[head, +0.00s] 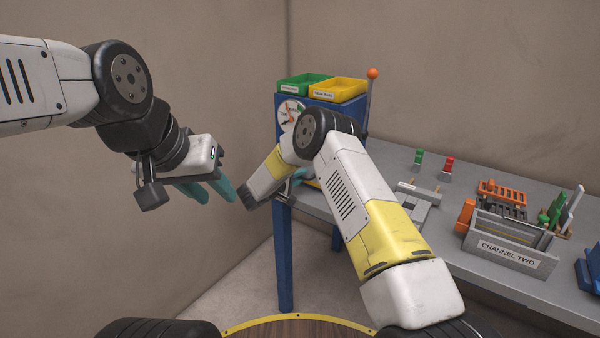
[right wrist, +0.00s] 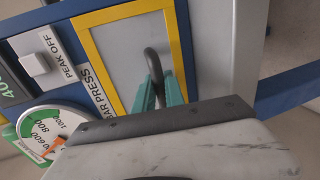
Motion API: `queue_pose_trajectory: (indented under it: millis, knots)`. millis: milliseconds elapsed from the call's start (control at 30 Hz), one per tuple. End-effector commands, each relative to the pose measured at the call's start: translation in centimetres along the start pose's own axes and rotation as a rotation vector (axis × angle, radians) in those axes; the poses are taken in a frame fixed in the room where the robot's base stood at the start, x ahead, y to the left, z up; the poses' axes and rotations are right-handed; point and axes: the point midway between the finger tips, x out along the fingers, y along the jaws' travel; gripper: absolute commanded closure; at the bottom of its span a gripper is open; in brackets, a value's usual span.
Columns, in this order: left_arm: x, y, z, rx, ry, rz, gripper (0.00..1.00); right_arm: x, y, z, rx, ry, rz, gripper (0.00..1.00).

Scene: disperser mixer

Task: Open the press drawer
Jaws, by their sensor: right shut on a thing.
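The blue press (head: 283,250) stands at the left end of the bench in the head view, with a dial on its upper front. In the right wrist view its drawer front (right wrist: 128,55) is a grey panel inside a yellow frame (right wrist: 99,61), and it looks level with the frame. A dark curved handle (right wrist: 153,62) stands out from the panel. My right gripper (right wrist: 160,88) is shut on this handle, with teal fingers on both sides. In the head view my right arm mostly hides the drawer. My left gripper (head: 218,195) is open and empty, left of the press.
Green (head: 302,86) and yellow (head: 338,90) trays sit on top of the press. An orange-knobbed lever (head: 372,75) rises at its right side. The grey bench (head: 405,240) holds a grey "CHANNEL TWO" box (head: 508,254) and several small parts. Walls close off the left and back.

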Motion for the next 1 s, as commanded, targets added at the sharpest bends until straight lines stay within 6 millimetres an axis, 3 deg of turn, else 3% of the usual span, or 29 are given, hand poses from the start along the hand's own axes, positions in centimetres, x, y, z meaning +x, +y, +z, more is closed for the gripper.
queue_pose_trajectory:
  millis: [667,867,1000]
  knots:
    - [0.0,0.0,0.0,0.0,0.0,0.0,0.64,-0.5,-0.2,0.0,-0.002,0.0,-0.001,1.0]
    - [0.0,0.0,0.0,0.0,0.0,0.0,0.64,-3.1,-0.7,-0.1,-0.003,0.002,0.0,1.0]
    - [0.0,0.0,0.0,0.0,0.0,0.0,0.64,-6.2,-1.3,-0.1,-0.004,0.004,0.0,1.0]
